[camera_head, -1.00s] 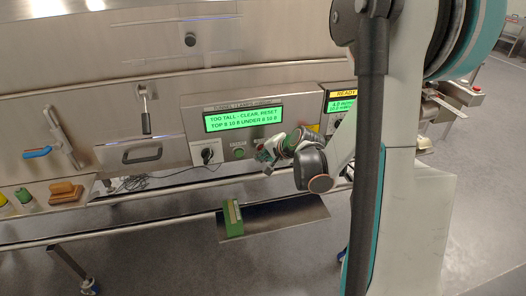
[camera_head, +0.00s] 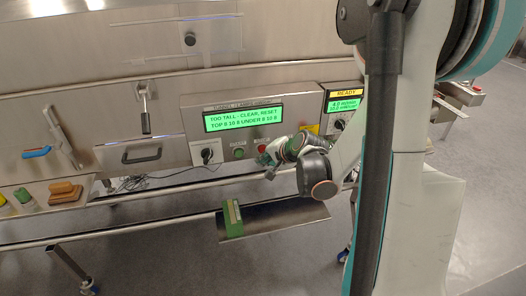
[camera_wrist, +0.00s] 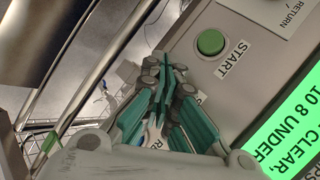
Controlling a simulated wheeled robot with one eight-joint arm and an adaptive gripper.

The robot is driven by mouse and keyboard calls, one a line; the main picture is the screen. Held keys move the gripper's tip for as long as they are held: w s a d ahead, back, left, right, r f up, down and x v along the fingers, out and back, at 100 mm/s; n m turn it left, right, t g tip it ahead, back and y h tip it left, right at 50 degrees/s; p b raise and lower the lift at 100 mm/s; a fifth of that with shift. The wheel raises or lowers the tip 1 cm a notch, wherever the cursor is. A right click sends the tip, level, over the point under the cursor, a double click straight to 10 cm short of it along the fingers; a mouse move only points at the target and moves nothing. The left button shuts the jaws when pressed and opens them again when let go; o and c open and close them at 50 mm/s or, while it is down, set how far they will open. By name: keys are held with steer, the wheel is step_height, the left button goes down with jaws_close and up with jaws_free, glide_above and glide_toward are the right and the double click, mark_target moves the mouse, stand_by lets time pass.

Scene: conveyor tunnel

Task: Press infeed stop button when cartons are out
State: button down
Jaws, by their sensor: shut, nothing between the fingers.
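My gripper (camera_head: 267,168) is shut and empty in front of the control panel, just below and right of the green START button (camera_head: 239,153). A small red round thing (camera_head: 262,150), which looks like a button, shows just above it. In the wrist view my closed fingertips (camera_wrist: 165,68) are left of the START button (camera_wrist: 210,42); they partly hide a label, and I cannot read it. I cannot tell which control is the infeed stop. The panel's green display (camera_head: 243,118) reads "TOO TALL - CLEAR, RESET". A green carton (camera_head: 232,222) stands on the metal tray (camera_head: 290,216).
A black rotary knob (camera_head: 207,154) is left of START. A second panel with a yellow READY strip (camera_head: 346,93) is at the right. A rail (camera_head: 120,233) runs low along the front. Open grey floor lies to the right.

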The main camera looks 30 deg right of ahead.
steer(key=s, duration=0.2)
steer(key=s+a, duration=0.1)
steer(key=s, duration=0.1)
steer(key=shift+s+a, duration=0.15)
steer(key=shift+s, duration=0.25)
stand_by(0.6)
steer(key=a+r+n+g+y+p, duration=0.1)
steer(key=a+r+n+p, duration=0.2)
steer(key=a+r+n, duration=0.85)
steer(key=s+a+r+n+g+h+b, duration=0.1)
steer(key=s+a+n+h+b, duration=0.1)
steer(key=s, duration=1.6)
steer(key=shift+s+a+n+g+b, duration=0.35)
steer(key=shift+s+a+g+b, duration=0.05)
steer(key=shift+a+b, duration=0.4)
